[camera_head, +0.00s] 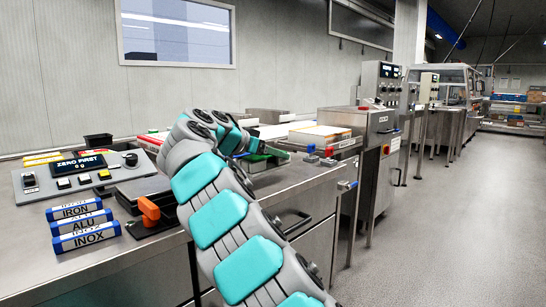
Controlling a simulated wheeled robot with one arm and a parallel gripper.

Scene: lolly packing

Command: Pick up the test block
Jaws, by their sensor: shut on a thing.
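Blue-ended test blocks marked IRON (77,208), ALU (82,222) and INOX (87,239) sit in a stack of rows at the front left of the steel counter. My arm reaches over the counter, right of these blocks. My gripper (262,149) is at the far end of the arm, low over the counter and away from the labelled blocks. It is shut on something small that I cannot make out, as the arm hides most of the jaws. A green piece (277,151) shows beside the jaws; I cannot tell whether it is held.
A control panel (84,176) reading "ZERO FIRST" and an orange-handled clamp (149,210) stand left of my arm. Small red and blue blocks (328,162) lie at the counter's right edge. A steel machine cabinet (366,140) stands beyond. The floor (450,230) at right is clear.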

